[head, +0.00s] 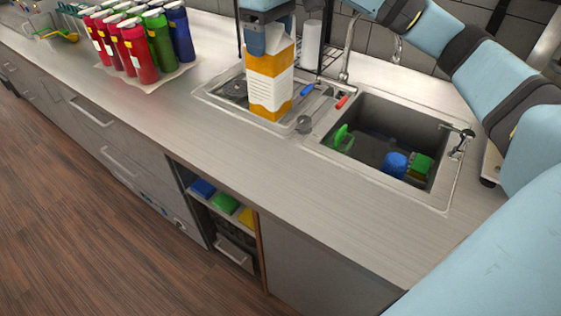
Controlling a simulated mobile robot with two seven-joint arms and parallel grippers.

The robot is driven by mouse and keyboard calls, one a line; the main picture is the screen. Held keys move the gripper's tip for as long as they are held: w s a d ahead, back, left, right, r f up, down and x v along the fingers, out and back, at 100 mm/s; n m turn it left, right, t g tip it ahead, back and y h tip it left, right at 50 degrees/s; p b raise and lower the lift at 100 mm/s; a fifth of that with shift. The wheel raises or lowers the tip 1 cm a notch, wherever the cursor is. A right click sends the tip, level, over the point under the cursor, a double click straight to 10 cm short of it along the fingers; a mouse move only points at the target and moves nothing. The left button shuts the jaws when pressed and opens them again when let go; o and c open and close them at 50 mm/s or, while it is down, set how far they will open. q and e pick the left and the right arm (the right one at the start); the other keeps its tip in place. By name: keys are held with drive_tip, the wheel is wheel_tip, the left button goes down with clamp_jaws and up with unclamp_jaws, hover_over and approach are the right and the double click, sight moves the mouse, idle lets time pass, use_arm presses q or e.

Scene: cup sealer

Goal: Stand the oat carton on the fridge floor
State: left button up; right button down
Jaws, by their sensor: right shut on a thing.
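The oat carton (270,82) is orange and white with dark print. It is upright, over the drainboard side of the sink. My right gripper (268,40) comes down from above and is shut on the carton's top. I cannot tell whether the carton's base touches the drainboard or hangs just above it. My left gripper is not in view. No fridge interior shows in this view.
A sink basin (388,130) holds a blue cup (394,164) and green items. A faucet (349,50) stands behind it. Several red, green and blue bottles (140,52) stand at the back left. The front counter (190,110) is clear. An open shelf (217,208) sits below.

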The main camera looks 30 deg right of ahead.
sight(271, 104)
drive_tip(key=shift+d+r, duration=0.1)
drive_tip(key=shift+r, duration=0.2)
wheel_tip(271, 104, down, 16)
drive_tip(key=shift+f+p, duration=0.1)
drive_tip(key=shift+p, duration=0.9)
wheel_tip(271, 104, down, 4)
drive_tip(key=shift+r+p, duration=0.1)
drive_tip(key=shift+p, duration=0.2)
unclamp_jaws()
